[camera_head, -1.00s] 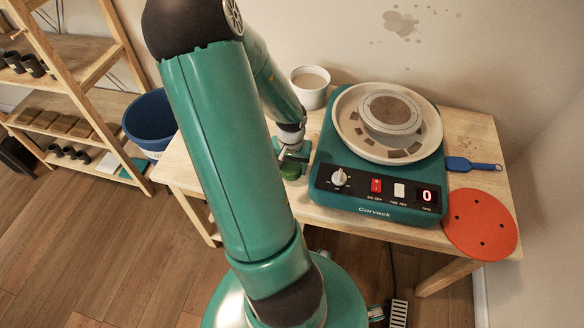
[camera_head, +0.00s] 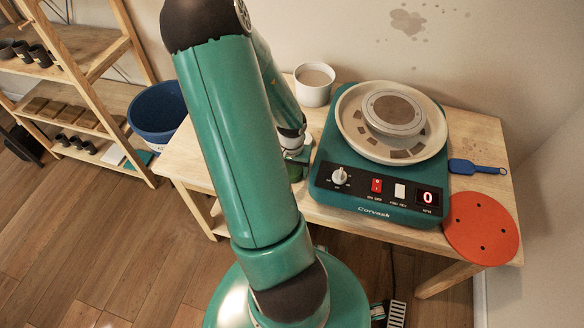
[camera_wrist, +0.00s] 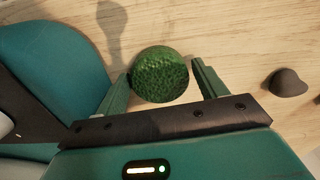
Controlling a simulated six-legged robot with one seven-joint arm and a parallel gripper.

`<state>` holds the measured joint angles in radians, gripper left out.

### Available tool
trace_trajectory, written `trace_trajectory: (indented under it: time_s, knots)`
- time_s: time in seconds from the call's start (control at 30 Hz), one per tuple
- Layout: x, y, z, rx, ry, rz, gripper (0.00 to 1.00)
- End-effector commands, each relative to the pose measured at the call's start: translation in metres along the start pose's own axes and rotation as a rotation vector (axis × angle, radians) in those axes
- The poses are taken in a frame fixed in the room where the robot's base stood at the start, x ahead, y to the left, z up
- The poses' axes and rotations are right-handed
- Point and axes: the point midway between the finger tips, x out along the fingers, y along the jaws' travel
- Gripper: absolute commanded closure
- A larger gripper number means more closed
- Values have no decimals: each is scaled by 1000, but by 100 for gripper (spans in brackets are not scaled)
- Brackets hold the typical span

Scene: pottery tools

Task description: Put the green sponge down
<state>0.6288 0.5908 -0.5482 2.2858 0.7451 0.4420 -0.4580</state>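The green sponge (camera_wrist: 160,75) is round and textured. In the wrist view it sits between the fingertips of my gripper (camera_wrist: 162,70), with the fingers close against its two sides. My gripper appears shut on it. Pale wood of the table shows behind the sponge; whether its underside touches the wood cannot be told. In the head view my gripper (camera_head: 296,165) is low over the table (camera_head: 200,170), just left of the pottery wheel, and my arm hides most of the sponge.
The teal pottery wheel (camera_head: 330,190) stands close on the right. A white cup (camera_head: 314,88) stands behind my gripper. A blue tool (camera_head: 475,167) and an orange disc (camera_head: 481,229) lie farther right. A dark grey lump (camera_wrist: 287,83) lies right of the sponge. Bare tabletop lies to the left.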

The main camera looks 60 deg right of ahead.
Motion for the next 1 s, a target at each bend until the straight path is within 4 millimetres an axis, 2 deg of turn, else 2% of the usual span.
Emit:
trace_trajectory:
  time_s: [0.23,0.33,0.8,1.0]
  knots:
    - [-2,0,-1,0,1,-1,29]
    - [-11,0,-2,-3,3,-2,29]
    - [-103,0,-1,-4,2,-4,29]
    - [-121,1,-1,0,0,-1,29]
